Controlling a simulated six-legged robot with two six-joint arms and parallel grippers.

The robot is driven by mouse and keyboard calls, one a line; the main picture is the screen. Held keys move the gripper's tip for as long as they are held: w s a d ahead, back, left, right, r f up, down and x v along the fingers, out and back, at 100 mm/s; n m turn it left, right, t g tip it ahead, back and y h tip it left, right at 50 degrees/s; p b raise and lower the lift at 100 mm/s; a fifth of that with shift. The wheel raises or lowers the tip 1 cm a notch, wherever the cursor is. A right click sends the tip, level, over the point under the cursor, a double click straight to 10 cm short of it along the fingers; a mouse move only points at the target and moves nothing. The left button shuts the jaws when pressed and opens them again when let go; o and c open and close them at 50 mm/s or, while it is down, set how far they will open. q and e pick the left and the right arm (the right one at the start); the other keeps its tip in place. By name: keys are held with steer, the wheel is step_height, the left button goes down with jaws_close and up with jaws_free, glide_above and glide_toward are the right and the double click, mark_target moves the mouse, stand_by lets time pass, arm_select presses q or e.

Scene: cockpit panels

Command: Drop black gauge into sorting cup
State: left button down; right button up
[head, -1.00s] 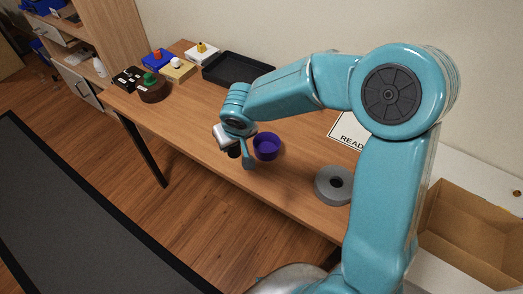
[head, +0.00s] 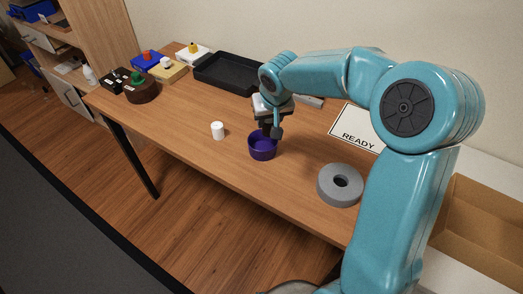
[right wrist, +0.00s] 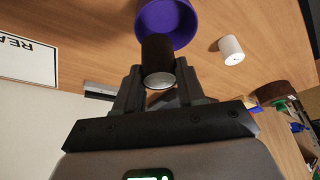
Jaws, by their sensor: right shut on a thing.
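My right gripper (head: 268,130) is above the purple sorting cup (head: 262,150), near its back rim in the head view. In the right wrist view, my right gripper (right wrist: 159,78) is shut on the black gauge (right wrist: 157,52), a dark cylinder with a pale metallic end. The gauge overlaps the purple cup (right wrist: 184,8) there, but its exact height over the opening cannot be told. In the head view the gauge is mostly hidden by the fingers. My left gripper is not in view.
A white cylinder (head: 217,130) stands left of the cup. A grey ring (head: 340,185) lies to the right, near the READY sign (head: 357,128). A black tray (head: 228,73) and several coloured blocks are at the back left. A cardboard box (head: 485,235) is at the right.

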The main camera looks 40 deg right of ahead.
steer(key=shift+f, duration=0.35)
steer(key=shift+s+r, duration=0.1)
steer(key=o, duration=1.1)
steer(key=shift+o, duration=0.2)
steer(key=v, duration=1.6)
steer(key=shift+p, duration=0.35)
steer(key=shift+s+r, duration=0.1)
steer(key=shift+s, duration=0.05)
